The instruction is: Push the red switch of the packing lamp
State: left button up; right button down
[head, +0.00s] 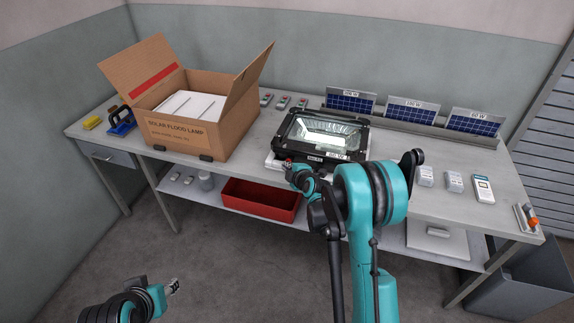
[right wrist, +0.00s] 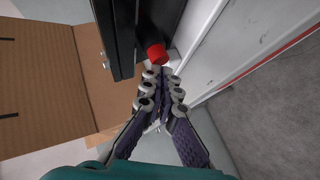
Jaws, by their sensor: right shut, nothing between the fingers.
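The packing lamp (head: 322,136) is a black floodlight with a lit-looking glass front, lying on the bench in the head view. Its red switch (right wrist: 156,53) shows in the right wrist view as a short red cylinder on the black housing. My right gripper (right wrist: 160,73) is shut and empty, its fingertips right at the switch; I cannot tell whether they touch it. In the head view the right gripper (head: 291,166) is at the lamp's front left corner, partly hidden by my arm. My left gripper (head: 172,287) is low at bottom left, away from the bench; its opening is unclear.
An open cardboard box (head: 187,130) stands on the bench left of the lamp. Solar panels (head: 405,112) stand in a rack behind. Small grey devices (head: 454,181) lie to the right. A red bin (head: 260,198) sits on the shelf below.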

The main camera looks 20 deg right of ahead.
pick_arm(q)
jog(key=shift+f, duration=0.1)
pick_arm(e)
jog(key=shift+w+d, duration=0.45)
jog(key=shift+w, duration=0.1)
dwell(0.8)
dwell(0.4)
jog(key=shift+s+a+b, duration=0.35)
jog(key=shift+s+a, duration=0.3)
jog(key=shift+s, duration=0.3)
pick_arm(q)
jog(key=shift+f, duration=0.25)
grip_shut()
pick_arm(e)
jog(key=s+a, duration=0.1)
jog(key=s, duration=0.1)
jog(key=s+a, duration=0.2)
jog(key=s, duration=0.1)
jog(key=shift+a, duration=0.2)
dwell(0.8)
